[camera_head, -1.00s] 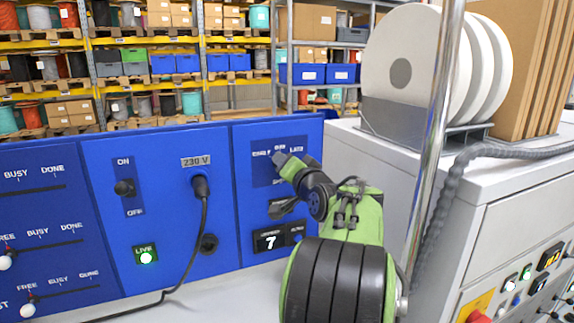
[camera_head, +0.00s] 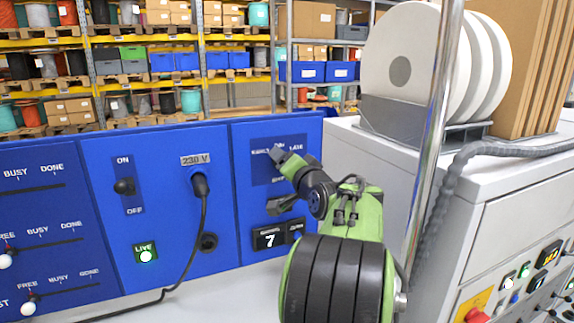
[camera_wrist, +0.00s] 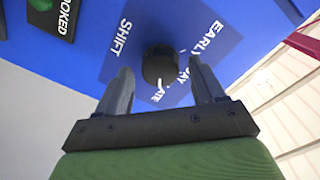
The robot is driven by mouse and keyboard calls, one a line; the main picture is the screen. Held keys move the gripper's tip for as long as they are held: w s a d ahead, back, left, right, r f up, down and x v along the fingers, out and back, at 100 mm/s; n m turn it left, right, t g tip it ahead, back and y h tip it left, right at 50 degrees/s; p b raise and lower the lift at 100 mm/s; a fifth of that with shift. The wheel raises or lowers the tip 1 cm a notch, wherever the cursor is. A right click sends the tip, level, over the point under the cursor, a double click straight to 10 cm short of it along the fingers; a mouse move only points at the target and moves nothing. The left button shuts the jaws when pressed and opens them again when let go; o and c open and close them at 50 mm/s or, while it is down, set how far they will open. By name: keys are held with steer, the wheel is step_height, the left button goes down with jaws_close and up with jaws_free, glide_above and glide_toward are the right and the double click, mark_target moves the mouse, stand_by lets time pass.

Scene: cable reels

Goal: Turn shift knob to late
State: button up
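The shift knob (camera_wrist: 160,65) is a round black knob on a blue plate in the wrist view. The words SHIFT, EARLY, DAY and a partly hidden LATE stand around it. White marks show near its edge; I cannot tell which setting its pointer is at. My gripper (camera_wrist: 163,80) is open, with one finger on each side of the knob's lower part; contact is not clear. In the head view my gripper (camera_head: 283,154) reaches the shift plate (camera_head: 262,173) and hides the knob.
The blue panel (camera_head: 220,240) also carries an ON/OFF switch (camera_head: 124,186), a plugged 230 V cable (camera_head: 202,215) and a display showing 7 (camera_head: 270,239). A metal pole (camera_head: 432,150) and grey cabinet (camera_head: 500,205) stand close to the right of my arm.

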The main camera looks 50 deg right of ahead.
steer(key=b+v, duration=0.3)
steer(key=v, duration=1.2)
steer(key=shift+s+a, duration=0.15)
steer(key=shift+s, duration=0.15)
steer(key=shift+r, duration=0.1)
